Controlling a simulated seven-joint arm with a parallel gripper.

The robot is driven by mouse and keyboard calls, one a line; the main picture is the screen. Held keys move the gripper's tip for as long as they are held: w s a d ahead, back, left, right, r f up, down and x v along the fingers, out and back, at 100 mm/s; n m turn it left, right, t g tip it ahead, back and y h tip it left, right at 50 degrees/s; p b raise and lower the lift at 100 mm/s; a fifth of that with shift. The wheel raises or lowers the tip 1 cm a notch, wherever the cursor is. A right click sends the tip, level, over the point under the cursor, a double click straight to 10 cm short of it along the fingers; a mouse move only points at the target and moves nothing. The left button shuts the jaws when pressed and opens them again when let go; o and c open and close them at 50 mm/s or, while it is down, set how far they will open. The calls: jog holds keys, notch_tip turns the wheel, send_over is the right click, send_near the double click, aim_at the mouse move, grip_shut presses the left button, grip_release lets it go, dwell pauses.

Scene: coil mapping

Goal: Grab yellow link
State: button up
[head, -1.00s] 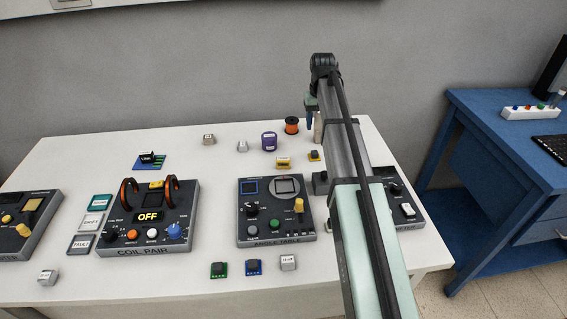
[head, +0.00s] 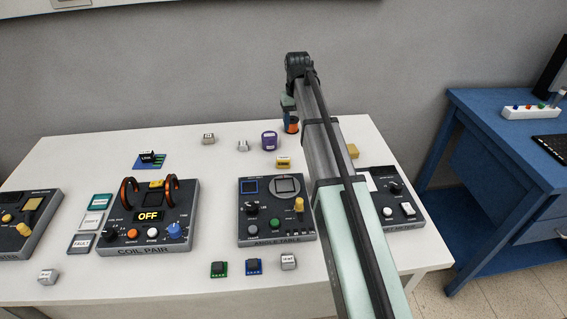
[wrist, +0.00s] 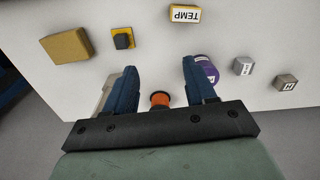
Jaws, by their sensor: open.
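A small yellow plate with a dark block on top (wrist: 123,39), which looks like the yellow link, lies on the white table in the wrist view, just beyond the left fingertip. In the head view my arm hides it. A yellow block marked TEMP (head: 283,162) also lies on the table and shows at the top of the wrist view (wrist: 184,14). My gripper (wrist: 158,70) is open and empty, with blue fingers. An orange spool (wrist: 160,99) shows between the fingers, lower in the picture. In the head view the gripper (head: 290,112) is partly hidden at the table's back.
A purple spool (head: 269,141) is partly behind the right finger in the wrist view. A tan block (wrist: 67,46) lies left of the yellow plate. Two small grey blocks (head: 243,146) (head: 208,139) stand further left in the head view. The angle table device (head: 277,210) stands nearer.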

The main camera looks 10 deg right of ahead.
aim_at(283, 158)
jog(key=s+a+n, duration=0.3)
jog(key=a+n, duration=0.1)
jog(key=n, duration=1.1)
notch_tip(283, 158, down, 8)
jog(key=shift+a+f, duration=0.1)
jog(key=shift+f, duration=0.1)
jog(key=shift+s+a+f, duration=0.1)
jog(key=shift+s+f, duration=0.05)
jog(key=shift+f, duration=1.15)
jog(key=shift+s+a+f, duration=0.1)
jog(key=shift+s+f, duration=0.05)
jog(key=shift+f, duration=1.15)
grip_shut()
